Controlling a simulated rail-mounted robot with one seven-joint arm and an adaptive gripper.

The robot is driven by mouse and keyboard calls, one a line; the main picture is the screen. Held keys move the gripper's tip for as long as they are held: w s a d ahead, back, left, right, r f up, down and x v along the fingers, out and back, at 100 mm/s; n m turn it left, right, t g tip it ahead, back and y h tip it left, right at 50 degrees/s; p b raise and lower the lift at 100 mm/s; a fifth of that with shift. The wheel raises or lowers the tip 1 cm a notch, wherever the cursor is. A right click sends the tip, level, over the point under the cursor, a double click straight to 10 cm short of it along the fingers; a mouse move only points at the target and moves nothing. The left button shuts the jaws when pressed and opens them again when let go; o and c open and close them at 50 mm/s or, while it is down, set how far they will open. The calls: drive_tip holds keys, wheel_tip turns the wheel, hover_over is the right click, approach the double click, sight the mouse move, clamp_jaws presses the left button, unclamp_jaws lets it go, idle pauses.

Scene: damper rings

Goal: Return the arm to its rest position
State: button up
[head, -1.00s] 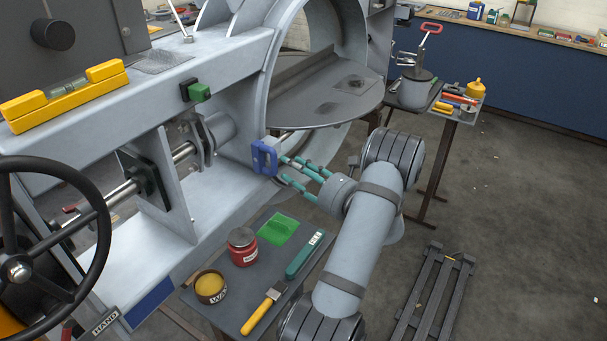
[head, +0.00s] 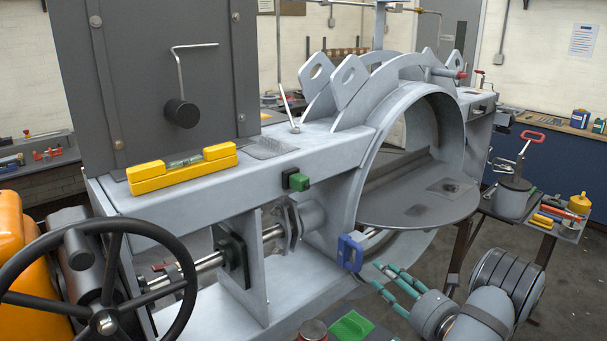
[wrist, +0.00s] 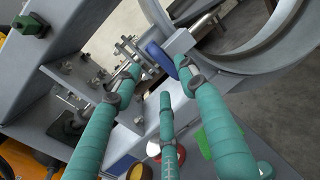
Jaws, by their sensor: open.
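My gripper (head: 376,274) has teal-wrapped fingers and is open and empty. In the head view it is at the lower right of centre, just right of a blue handle-like block (head: 350,253) on the machine's grey frame. In the wrist view the fingers (wrist: 162,82) are spread apart, and the blue block (wrist: 160,58) shows beyond their tips. A small gap seems to lie between tips and block. Most of my arm is cut off by the bottom of the head view.
The round duct opening with its flat grey damper plate (head: 415,207) is above and behind my gripper. A small table with a red-lidded jar (head: 313,330) and green cloth (head: 351,326) is below left. A side stand (head: 567,232) with tools is at right.

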sight(359, 256)
drive_tip(key=x, duration=1)
drive_tip(key=shift+w+a, duration=0.3)
drive_tip(key=shift+a, duration=0.3)
drive_tip(key=shift+s+a, duration=0.4)
